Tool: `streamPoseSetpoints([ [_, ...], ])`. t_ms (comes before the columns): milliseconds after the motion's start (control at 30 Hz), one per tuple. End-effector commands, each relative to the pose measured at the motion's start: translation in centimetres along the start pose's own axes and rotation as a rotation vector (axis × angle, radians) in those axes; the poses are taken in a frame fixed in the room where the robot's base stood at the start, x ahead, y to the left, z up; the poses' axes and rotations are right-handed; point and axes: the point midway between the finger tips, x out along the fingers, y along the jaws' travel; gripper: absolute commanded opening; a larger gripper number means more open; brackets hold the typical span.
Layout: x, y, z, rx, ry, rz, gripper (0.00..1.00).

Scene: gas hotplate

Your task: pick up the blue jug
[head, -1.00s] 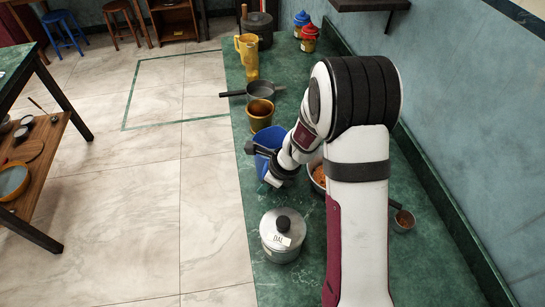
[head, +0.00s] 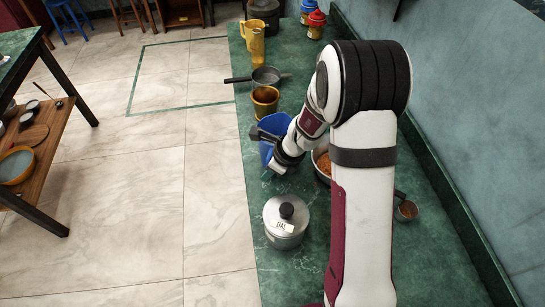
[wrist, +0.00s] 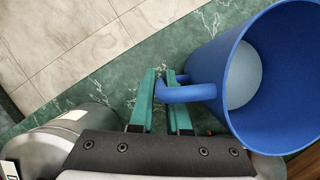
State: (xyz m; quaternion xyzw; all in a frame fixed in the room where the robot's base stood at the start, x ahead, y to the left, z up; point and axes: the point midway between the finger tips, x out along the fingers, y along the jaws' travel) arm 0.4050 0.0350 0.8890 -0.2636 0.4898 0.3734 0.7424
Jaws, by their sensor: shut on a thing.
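The blue jug (head: 270,152) is by the left edge of the green counter in the head view, partly covered by my gripper and arm. In the wrist view the jug (wrist: 222,85) fills the right side, its open mouth and pale inside showing. My gripper (wrist: 168,76) has its two green fingers on either side of the jug's handle (wrist: 195,92) and is shut on it. The jug's base is hidden, so I cannot tell whether it touches the counter.
A lidded steel pot labelled DAL (head: 284,224) stands in front of the jug. A brown cup (head: 265,101), a grey saucepan (head: 267,77) and a yellow jug (head: 256,45) stand behind. A bowl of orange food (head: 322,165) is to the right, partly hidden by my arm.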

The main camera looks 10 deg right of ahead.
Motion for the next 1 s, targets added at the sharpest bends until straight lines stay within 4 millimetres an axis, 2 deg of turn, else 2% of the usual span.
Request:
streamPoseSetpoints([
  [167,-1.5,-0.1,0.7,-0.003,-0.003,-0.003,0.00],
  [300,-4.1,-0.3,1.7,-0.002,-0.005,-0.006,0.00],
  [600,-10.0,-1.5,-3.1,0.004,-0.003,-0.005,0.00],
  [800,-13.2,-2.1,-5.5,0.003,-0.002,-0.004,0.00],
  [900,-14.0,-2.0,-6.0,0.000,-0.002,-0.003,0.00],
  [1000,-14.2,0.0,-5.3,-0.004,-0.002,0.000,0.00],
])
